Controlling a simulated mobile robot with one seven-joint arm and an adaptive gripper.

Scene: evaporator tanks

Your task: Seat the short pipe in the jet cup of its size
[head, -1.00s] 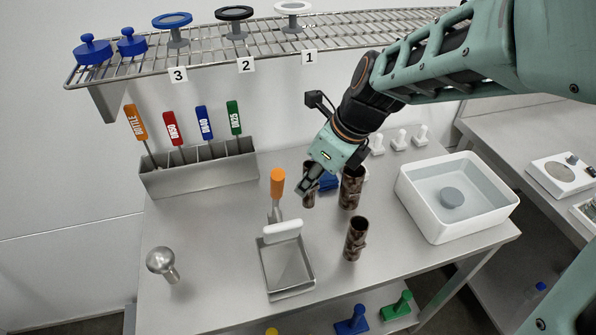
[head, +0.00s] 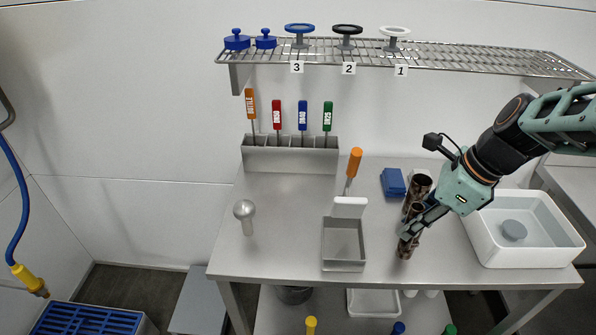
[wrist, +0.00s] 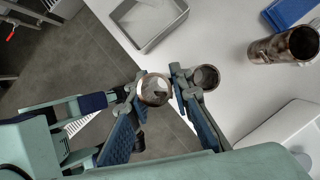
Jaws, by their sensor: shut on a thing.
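Three brown mottled, open-topped pipes show on the right of the steel table. My gripper (head: 416,226) is shut on one pipe (wrist: 153,90); in the wrist view its round open end is between the two fingers. In the head view the fingers partly hide it, and I cannot tell whether its bottom touches the table. A second narrow pipe (wrist: 205,78) is just outside the right finger. A wider pipe (wrist: 290,45) stands farther back, and shows in the head view (head: 421,183). I cannot pick out a jet cup with certainty.
A white basin (head: 566,243) holding a grey disc is right of my gripper. A blue block (head: 393,182) lies behind the pipes. A tool rack (head: 290,160) and wire shelf (head: 450,57) are at the back.

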